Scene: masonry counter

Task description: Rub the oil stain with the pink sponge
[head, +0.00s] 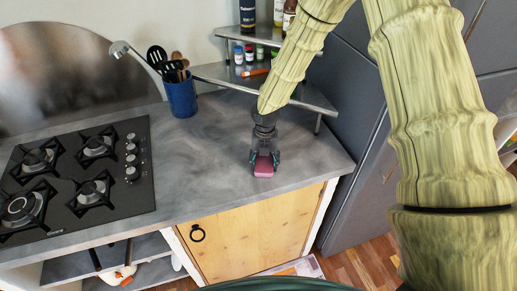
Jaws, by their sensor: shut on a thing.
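The pink sponge (264,167) is on or just above the grey countertop, right of the stove and close to the counter's front edge. My gripper (265,157) points down at it and is shut on it, with a finger at each side. I cannot tell whether the sponge touches the counter. I cannot make out a distinct oil stain; the counter has mottled darker patches, and the area under the sponge is hidden.
A black gas stove (85,180) is at the left. A blue utensil holder (181,97) stands at the back. A corner shelf (258,82) holds jars and an orange item (254,72). The counter (215,160) between stove and gripper is clear.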

